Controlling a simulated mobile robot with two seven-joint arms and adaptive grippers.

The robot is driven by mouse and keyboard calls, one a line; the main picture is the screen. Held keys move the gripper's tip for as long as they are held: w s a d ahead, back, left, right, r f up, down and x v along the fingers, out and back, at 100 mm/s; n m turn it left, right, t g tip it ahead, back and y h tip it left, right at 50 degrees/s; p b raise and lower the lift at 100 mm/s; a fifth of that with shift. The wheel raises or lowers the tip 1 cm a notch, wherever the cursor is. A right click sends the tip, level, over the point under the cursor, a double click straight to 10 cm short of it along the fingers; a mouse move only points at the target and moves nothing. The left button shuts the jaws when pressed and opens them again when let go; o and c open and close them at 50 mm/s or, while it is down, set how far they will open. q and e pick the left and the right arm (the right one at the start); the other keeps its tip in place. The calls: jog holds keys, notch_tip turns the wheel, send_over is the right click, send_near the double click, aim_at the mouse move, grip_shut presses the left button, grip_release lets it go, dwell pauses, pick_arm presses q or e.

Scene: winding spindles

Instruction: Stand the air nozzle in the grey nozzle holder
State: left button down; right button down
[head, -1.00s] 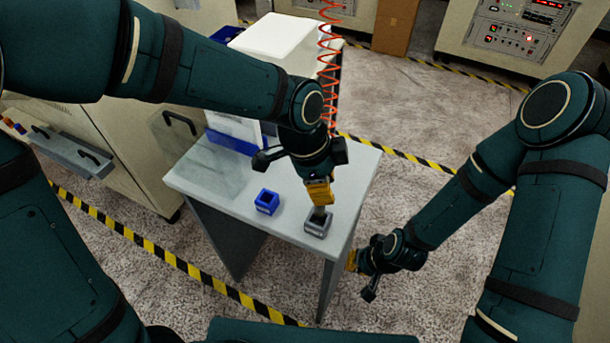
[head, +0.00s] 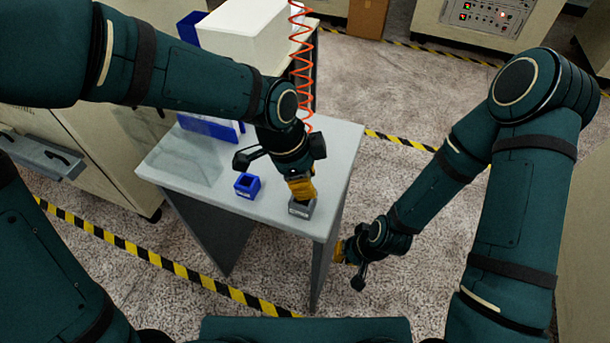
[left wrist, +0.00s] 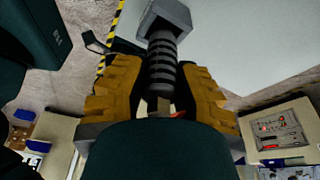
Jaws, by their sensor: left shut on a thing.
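My left gripper (head: 303,190) is over the front right corner of the table, just above the grey nozzle holder (head: 300,210). In the left wrist view its yellow fingers (left wrist: 160,95) are shut on the air nozzle, a dark ribbed cylinder (left wrist: 163,62). The nozzle's far end meets the grey holder (left wrist: 172,12); how deep it sits is hidden. In the head view the fingers hide the nozzle. My right gripper (head: 342,251) hangs low beside the table's right side, away from the holder; its finger opening is not clear.
A blue square holder (head: 247,186) stands left of the grey one on the grey table (head: 215,195). A red coiled hose (head: 301,65) hangs behind my left gripper. A white box (head: 240,35) stands at the back. The table's front edge is close to the grey holder.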

pick_arm(q)
jog(key=shift+f, duration=0.3)
jog(key=c, duration=0.8)
grip_release()
jog(key=shift+o, duration=0.2)
jog(key=shift+r, duration=0.1)
jog(key=v, duration=1.2)
